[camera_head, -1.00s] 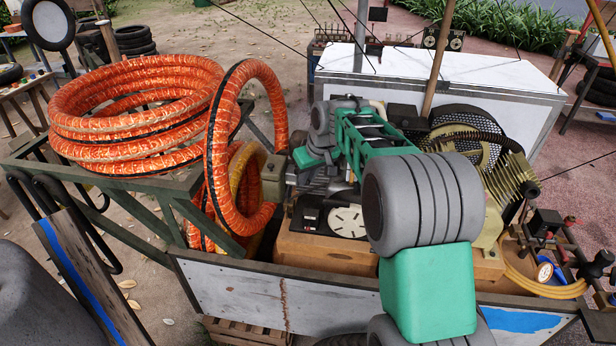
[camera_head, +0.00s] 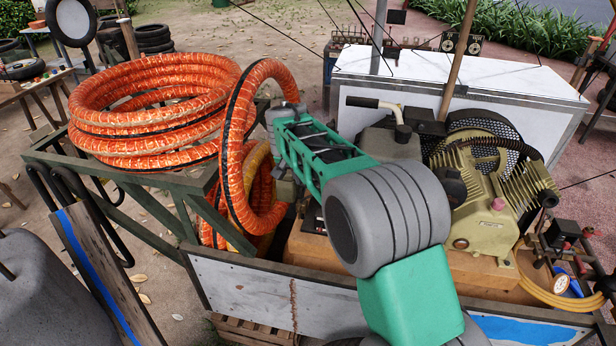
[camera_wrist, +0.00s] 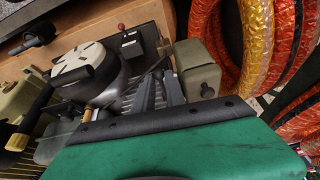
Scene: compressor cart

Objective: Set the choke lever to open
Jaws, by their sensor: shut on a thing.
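My gripper (camera_wrist: 160,82) shows in the wrist view as two grey fingers reaching into the engine, beside an olive box (camera_wrist: 197,68) with a dark knob. The fingers are close together on something small at their tips, which I take to be the choke lever; it is mostly hidden and its setting cannot be read. The engine (camera_wrist: 112,88) has a pale round disc (camera_wrist: 72,66) and a black switch box (camera_wrist: 131,45) with a red-tipped toggle. In the head view my arm covers the fingers and most of the engine.
Orange hose coils (camera_head: 150,110) stand left of the engine, with one upright loop (camera_head: 236,150) close to my wrist. The yellow-green compressor (camera_head: 490,195) is to the right. A white chest (camera_head: 470,85) is behind. The cart's side panel (camera_head: 240,290) runs along the front.

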